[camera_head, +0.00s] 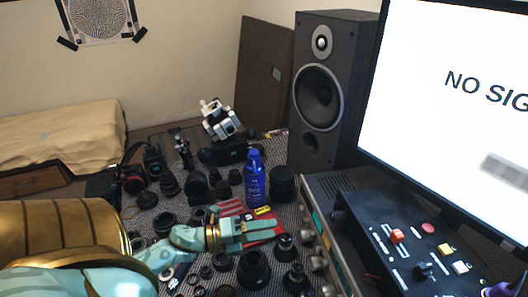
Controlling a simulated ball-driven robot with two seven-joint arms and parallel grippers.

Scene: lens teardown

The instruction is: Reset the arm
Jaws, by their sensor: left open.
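My left arm (185,240) is teal with gold bands and comes in from the lower left. It reaches over the table crowded with lens parts. My left gripper (270,231) is open, with its fingers pointing right. It is above or beside a red tray or mat (262,219) that carries small items; I cannot tell the exact height. Nothing shows between the fingers.
A blue bottle (255,180) stands behind the gripper, beside a black lens (282,184). Several lens barrels and rings crowd the table. A black control box (405,245), a monitor (455,90) and a tall speaker (322,90) fill the right side.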

